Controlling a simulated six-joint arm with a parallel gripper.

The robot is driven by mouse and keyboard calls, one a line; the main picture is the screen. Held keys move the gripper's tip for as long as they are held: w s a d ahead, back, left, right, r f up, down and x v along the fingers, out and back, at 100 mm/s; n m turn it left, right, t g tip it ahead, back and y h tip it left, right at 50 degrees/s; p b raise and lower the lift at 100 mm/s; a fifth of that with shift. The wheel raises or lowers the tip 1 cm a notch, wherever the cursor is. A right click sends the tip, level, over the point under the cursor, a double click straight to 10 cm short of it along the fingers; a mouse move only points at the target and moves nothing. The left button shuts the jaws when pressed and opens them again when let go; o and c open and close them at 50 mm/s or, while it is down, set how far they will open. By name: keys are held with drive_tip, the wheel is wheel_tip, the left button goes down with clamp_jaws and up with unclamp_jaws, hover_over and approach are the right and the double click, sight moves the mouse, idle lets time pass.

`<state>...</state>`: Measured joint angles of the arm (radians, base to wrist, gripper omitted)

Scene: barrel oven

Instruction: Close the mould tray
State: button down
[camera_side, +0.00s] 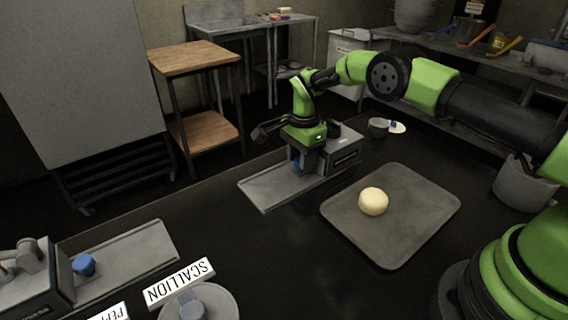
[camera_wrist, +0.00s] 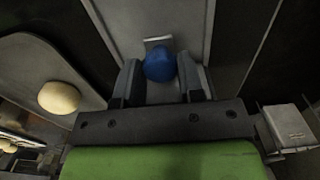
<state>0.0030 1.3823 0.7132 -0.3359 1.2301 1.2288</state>
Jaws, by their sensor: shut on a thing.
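A grey box-shaped machine (camera_side: 343,149) stands on the dark table, and a long flat grey plate (camera_side: 268,194) reaches out from it to the lower left. I cannot tell which part of it is the mould tray. My gripper (camera_side: 299,168) points down over the plate beside the box. In the wrist view a round blue knob (camera_wrist: 160,66) sits between the two fingers of my gripper (camera_wrist: 160,82), which are shut on it. The grey plate shows beyond the knob in the wrist view (camera_wrist: 190,22). The knob is mostly hidden by my gripper in the side view.
A grey rounded board (camera_side: 410,231) holds a pale dough ball (camera_side: 373,201) to the right. A second machine (camera_side: 35,280) with a blue knob (camera_side: 84,265) stands at the lower left, near a SCALLION sign (camera_side: 180,283). A small pot (camera_side: 378,128) stands behind the first machine.

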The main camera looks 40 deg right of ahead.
drive_tip(key=shift+d, duration=0.3)
drive_tip(key=c, duration=0.7)
unclamp_jaws()
drive_tip(key=shift+a, duration=0.1)
wheel_tip(320, 180, up, 10)
drive_tip(key=shift+f, duration=0.1)
